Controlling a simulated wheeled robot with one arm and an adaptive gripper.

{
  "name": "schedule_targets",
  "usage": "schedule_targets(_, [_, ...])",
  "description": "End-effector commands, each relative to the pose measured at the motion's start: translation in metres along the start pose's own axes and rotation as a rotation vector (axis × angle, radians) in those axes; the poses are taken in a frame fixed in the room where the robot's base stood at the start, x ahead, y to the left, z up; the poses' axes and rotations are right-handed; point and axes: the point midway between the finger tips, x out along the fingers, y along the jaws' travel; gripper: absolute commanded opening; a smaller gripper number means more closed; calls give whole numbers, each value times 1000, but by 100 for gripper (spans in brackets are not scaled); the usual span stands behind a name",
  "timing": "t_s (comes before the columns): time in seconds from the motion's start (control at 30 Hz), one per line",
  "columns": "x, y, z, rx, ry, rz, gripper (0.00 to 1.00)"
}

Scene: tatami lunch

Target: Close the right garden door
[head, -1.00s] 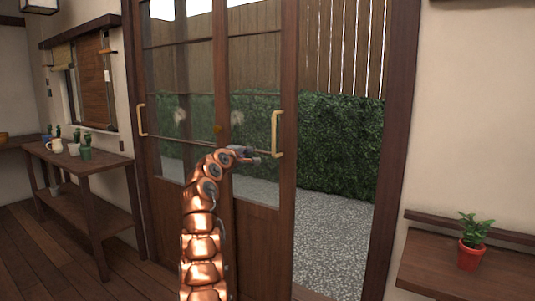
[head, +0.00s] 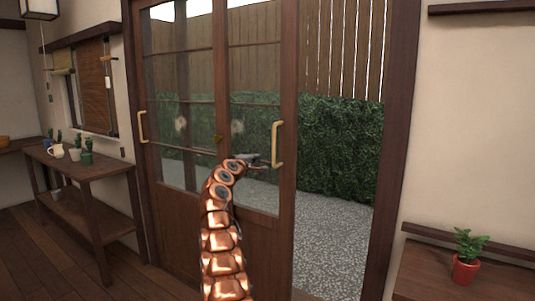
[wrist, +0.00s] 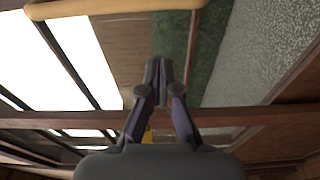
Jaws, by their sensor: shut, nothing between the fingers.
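The right garden door (head: 255,238) is a dark wood sliding panel with glass panes. It stands partly open, with a gap to the garden on its right. Its pale tan handle (head: 277,145) is an upright bar on the right stile. A tan handle bar (wrist: 115,7) crosses the top of the wrist view. My gripper (head: 264,164) is in front of the door, just left of the handle's lower part. In the wrist view my gripper (wrist: 160,66) is shut and empty, its tips short of the bar. I cannot tell whether it touches the door.
The left door has its own tan handle (head: 142,127). The door frame's right post (head: 395,150) stands beyond the gap. Gravel (head: 335,245) and a hedge (head: 340,150) show outside. A wooden shelf table (head: 85,170) is at left. A potted plant (head: 466,270) stands at right.

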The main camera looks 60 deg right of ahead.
Motion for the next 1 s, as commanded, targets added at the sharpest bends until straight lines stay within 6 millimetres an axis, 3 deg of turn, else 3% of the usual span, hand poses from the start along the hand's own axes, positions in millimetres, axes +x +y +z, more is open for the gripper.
schedule_targets(1.0, [36, 4, -1, -2, -3, -2, 0])
